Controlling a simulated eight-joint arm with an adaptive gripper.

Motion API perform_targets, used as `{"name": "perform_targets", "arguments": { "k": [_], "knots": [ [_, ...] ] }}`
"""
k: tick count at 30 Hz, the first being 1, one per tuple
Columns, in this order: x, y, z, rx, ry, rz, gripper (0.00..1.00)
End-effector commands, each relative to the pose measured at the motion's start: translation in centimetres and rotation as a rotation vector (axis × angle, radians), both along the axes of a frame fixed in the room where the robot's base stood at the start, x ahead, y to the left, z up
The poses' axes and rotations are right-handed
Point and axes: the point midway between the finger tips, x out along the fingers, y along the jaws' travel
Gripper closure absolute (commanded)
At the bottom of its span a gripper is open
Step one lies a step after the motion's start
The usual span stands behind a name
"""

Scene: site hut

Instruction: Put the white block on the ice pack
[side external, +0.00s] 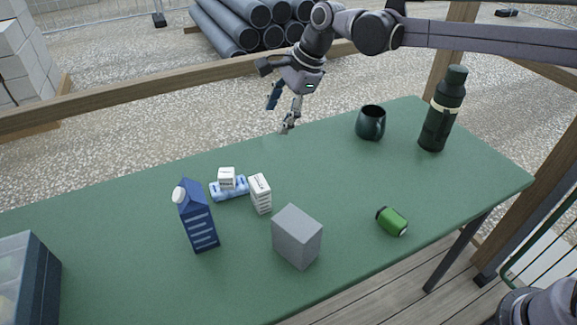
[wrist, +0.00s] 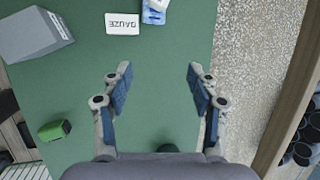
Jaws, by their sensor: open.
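The small white block (side external: 227,177) rests on top of the blue and white ice pack (side external: 231,191), left of the middle of the green table. In the wrist view the white block (wrist: 157,4) is cut by the top edge, with part of the ice pack (wrist: 153,16) below it. My gripper (side external: 281,107) is open and empty, above the table's far edge, up and to the right of the block and apart from it. Its two blue-padded fingers stand wide apart in the wrist view (wrist: 157,78), with only bare table between them.
A white gauze box (side external: 260,193) stands just right of the ice pack. The table's middle is clear.

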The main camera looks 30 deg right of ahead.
Motion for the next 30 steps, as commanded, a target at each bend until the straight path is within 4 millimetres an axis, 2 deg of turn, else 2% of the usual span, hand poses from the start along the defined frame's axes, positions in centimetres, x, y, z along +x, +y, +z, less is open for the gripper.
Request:
{"name": "perform_targets", "arguments": {
  "k": [1, 6, 14, 20, 24, 30],
  "knots": [
    [-1.2, -1.6, 0.9, -0.028, -0.036, 0.053, 0.4],
    [-4.9, -6.3, 2.9, -0.142, -0.162, 0.255, 0.4],
    [-11.7, -12.6, 3.9, -0.348, -0.321, 0.567, 0.4],
    [-17.4, -16.8, 2.8, -0.526, -0.412, 0.81, 0.4],
    [-21.2, -19.2, 1.1, -0.659, -0.458, 0.983, 0.4],
    [-25.5, -21.6, -1.8, -0.821, -0.489, 1.192, 0.4]
  ]
}}
